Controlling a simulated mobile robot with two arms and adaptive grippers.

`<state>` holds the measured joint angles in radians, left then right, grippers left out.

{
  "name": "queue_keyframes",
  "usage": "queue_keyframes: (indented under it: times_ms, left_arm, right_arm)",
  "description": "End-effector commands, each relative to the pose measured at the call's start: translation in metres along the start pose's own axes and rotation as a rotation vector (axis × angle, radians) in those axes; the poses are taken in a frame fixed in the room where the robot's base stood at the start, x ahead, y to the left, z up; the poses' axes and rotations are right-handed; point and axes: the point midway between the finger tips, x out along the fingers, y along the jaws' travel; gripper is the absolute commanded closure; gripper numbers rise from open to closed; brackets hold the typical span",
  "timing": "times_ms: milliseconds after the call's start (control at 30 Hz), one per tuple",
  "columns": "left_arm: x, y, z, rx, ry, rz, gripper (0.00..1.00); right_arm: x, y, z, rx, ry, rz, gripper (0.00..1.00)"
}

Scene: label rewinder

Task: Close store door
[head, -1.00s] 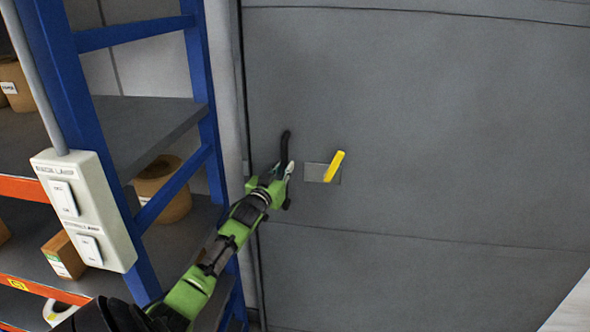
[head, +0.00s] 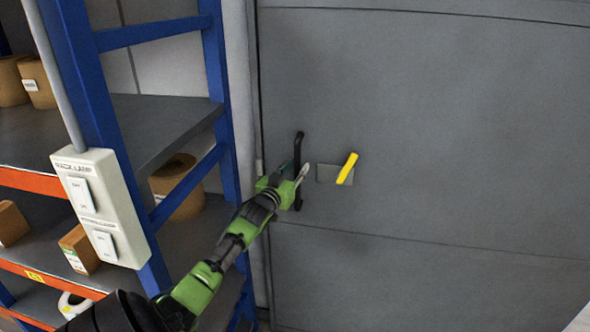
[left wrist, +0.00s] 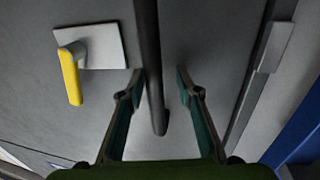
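The grey store door (head: 440,150) fills the right of the head view and appears flush against its frame at the left edge. A black vertical handle (head: 298,150) is on it, with a yellow lever (head: 347,168) on a grey plate to its right. My left gripper (head: 296,172) is at the black handle. In the left wrist view the gripper (left wrist: 158,85) is open, its fingers on either side of the handle (left wrist: 150,60), with a gap on the right side. The yellow lever (left wrist: 71,75) hangs tilted there. My right gripper is not in view.
A blue-post rack (head: 90,150) with grey shelves stands close to the left of the door, holding boxes and brown rolls (head: 180,185). A white switch box (head: 100,205) is on its front post. My left arm passes close to the rack.

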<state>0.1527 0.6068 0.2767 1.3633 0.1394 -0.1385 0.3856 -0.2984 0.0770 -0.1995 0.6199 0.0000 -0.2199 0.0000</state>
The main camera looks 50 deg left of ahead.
Motion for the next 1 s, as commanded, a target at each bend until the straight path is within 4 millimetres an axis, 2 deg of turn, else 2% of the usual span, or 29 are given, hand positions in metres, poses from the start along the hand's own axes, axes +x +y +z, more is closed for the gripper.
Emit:
queue_keyframes:
  times_ms: [167, 267, 733, 1000]
  left_arm:
    - [-0.007, 0.001, 0.001, -0.001, 0.0, 0.002, 0.69]
    - [-0.019, 0.001, 0.002, -0.002, -0.001, 0.002, 0.69]
    - [-0.101, -0.001, 0.003, -0.001, -0.004, -0.001, 0.69]
    - [-0.119, -0.002, 0.001, -0.001, -0.002, -0.002, 0.69]
  right_arm:
    - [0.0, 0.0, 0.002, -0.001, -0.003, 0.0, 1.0]
    - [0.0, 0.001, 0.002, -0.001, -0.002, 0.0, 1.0]
    - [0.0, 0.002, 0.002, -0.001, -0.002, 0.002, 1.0]
    - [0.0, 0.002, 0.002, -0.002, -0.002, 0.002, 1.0]
